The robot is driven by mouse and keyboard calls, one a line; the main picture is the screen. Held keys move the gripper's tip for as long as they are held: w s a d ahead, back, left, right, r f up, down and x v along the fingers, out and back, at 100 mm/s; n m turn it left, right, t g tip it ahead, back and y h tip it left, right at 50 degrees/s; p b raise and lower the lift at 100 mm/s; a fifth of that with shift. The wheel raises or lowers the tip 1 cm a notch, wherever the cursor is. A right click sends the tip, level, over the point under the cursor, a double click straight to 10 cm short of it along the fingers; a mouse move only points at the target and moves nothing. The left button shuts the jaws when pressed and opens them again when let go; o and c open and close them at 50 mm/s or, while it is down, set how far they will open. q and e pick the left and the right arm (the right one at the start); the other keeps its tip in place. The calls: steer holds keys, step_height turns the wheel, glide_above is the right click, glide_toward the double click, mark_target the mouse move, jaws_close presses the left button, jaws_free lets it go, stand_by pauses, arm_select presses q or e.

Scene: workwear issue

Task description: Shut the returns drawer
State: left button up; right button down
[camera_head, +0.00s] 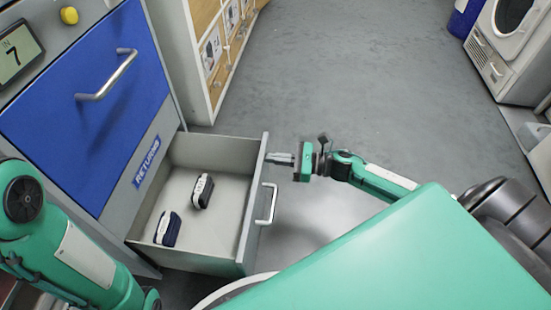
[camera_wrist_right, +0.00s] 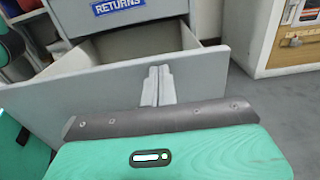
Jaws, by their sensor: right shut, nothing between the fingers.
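The returns drawer (camera_head: 253,200) stands pulled out from the grey cabinet, below the blue "RETURNS" label (camera_head: 147,162). Its front has a silver bar handle (camera_head: 267,204). Two dark rolled items with white bands (camera_head: 202,191) (camera_head: 168,229) lie inside. My right gripper (camera_head: 272,158) is shut and empty, with its fingertips at the far end of the drawer front, beyond the handle. In the right wrist view its fingers (camera_wrist_right: 157,86) point at the drawer front (camera_wrist_right: 100,92); I cannot tell whether they touch. My left arm shows at lower left, but its gripper is out of view.
A blue panel (camera_head: 90,110) with its own bar handle is above the drawer, with a small display (camera_head: 15,54) and yellow button (camera_head: 69,15). A wooden shelf unit (camera_head: 208,60) stands beyond. A white machine (camera_head: 505,50) is far right. The grey floor (camera_head: 350,80) between is clear.

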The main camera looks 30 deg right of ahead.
steer(key=shift+w+a, duration=0.1)
steer(key=b+x, duration=0.2)
steer(key=x, duration=2.5)
steer(key=shift+w+a+b, duration=0.3)
steer(key=shift+r, duration=0.2)
